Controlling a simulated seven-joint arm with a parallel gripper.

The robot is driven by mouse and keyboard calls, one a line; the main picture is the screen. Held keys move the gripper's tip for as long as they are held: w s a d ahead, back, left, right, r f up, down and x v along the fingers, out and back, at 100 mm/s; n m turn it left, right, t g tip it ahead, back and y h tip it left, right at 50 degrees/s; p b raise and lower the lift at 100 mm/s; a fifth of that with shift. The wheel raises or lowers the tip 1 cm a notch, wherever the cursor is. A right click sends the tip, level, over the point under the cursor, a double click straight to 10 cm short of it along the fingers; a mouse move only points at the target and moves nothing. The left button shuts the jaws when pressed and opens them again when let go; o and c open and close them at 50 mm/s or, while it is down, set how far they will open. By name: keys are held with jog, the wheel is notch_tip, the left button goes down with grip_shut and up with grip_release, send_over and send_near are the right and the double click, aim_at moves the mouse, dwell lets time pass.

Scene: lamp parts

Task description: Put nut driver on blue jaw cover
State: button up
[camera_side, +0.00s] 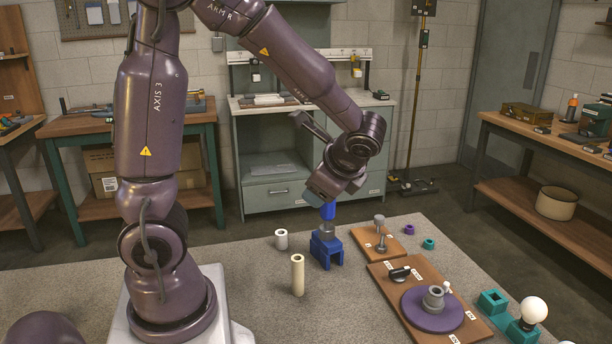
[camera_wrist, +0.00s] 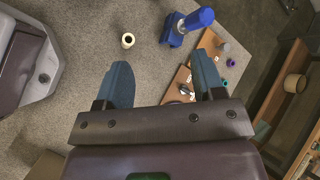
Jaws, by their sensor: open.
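The nut driver (camera_side: 327,211) shows as a blue handle above a grey shaft, standing upright at the blue block that I take for the blue jaw cover (camera_side: 326,252). In the wrist view the nut driver's blue handle (camera_wrist: 198,18) leans out over the blue block (camera_wrist: 172,33); whether it is seated there I cannot tell. My gripper (camera_side: 317,196) is just above the handle in the side view and partly covers its top. In the wrist view my gripper (camera_wrist: 158,58) is open and empty, with the handle beyond its fingertips, not between them.
A beige tube (camera_side: 298,275) and a short white cylinder (camera_side: 281,239) stand left of the blue block. To the right are a small wooden board (camera_side: 367,237), a purple disc (camera_side: 420,317) on a larger board, and a white bulb (camera_side: 533,309). The mat's front middle is clear.

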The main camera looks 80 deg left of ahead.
jog(key=s+d+r+n+t+h, duration=0.7)
jog(key=d+r+n+h, duration=0.1)
jog(key=d, duration=0.4)
jog(key=shift+d+n, duration=0.15)
jog(key=shift+n, duration=0.15)
jog(key=shift+s, duration=0.1)
dwell(0.3)
